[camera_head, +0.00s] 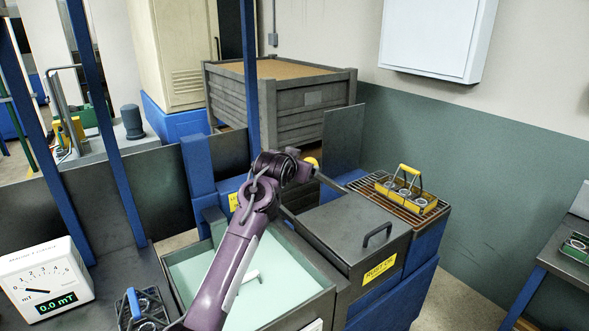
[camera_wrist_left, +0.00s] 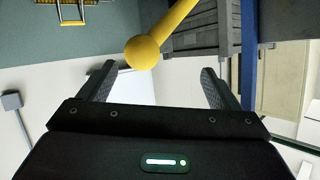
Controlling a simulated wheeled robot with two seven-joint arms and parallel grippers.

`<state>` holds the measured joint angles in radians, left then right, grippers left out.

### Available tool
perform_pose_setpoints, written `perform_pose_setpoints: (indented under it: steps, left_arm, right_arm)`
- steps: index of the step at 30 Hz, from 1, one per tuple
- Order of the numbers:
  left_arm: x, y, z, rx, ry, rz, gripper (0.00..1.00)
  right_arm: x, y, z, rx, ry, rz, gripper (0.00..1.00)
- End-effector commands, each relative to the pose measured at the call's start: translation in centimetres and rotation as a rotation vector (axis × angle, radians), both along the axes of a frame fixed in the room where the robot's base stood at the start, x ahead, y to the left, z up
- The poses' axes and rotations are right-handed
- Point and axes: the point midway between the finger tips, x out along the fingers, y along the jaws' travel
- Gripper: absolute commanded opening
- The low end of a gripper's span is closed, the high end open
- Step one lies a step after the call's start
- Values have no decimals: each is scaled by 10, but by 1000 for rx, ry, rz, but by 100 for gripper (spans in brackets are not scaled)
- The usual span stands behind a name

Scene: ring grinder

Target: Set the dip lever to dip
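The dip lever (camera_wrist_left: 172,30) is a yellow rod ending in a yellow ball knob (camera_wrist_left: 142,52) in the left wrist view. In the head view a small yellow part of it (camera_head: 311,161) shows just beyond my left gripper. My left gripper (camera_wrist_left: 158,70) is open, with its two dark fingers spread wide and nothing held. The knob appears in front of the gap between the fingers, left of its middle; I cannot tell how far ahead it is. In the head view my purple left arm hides much of the lever and its mount. My right gripper is in neither view.
Below the arm is an open tank (camera_head: 185,277) with pale green liquid. A dark lidded box (camera_head: 350,232) labelled "RUST" stands right of it. A yellow ring carrier (camera_head: 408,192) sits on a rack. A wooden crate (camera_head: 285,127) is behind. A white meter (camera_head: 43,283) is at left.

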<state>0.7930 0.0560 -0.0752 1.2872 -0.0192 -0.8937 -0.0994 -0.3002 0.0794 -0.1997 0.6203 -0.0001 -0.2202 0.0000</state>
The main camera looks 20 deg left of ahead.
Motion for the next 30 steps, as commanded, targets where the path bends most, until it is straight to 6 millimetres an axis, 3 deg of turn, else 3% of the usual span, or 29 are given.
perform_pose_setpoints:
  steps: [6, 17, 20, 23, 26, 30]
  left_arm:
    - [-17, 0, 7, 0, -2, 1, 84]
    - [-20, 0, 8, 0, 0, 1, 84]
    - [-24, 0, 0, 0, 13, 2, 84]
    - [-41, -1, -29, -1, 60, 2, 84]
    - [-76, -4, -77, -2, 145, 4, 84]
    - [-147, -9, -147, -7, 296, 5, 84]
  right_arm:
    - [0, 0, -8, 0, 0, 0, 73]
    - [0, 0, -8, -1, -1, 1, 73]
    - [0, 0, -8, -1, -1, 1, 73]
    - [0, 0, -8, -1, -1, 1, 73]
    - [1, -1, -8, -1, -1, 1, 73]
    - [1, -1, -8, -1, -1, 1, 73]
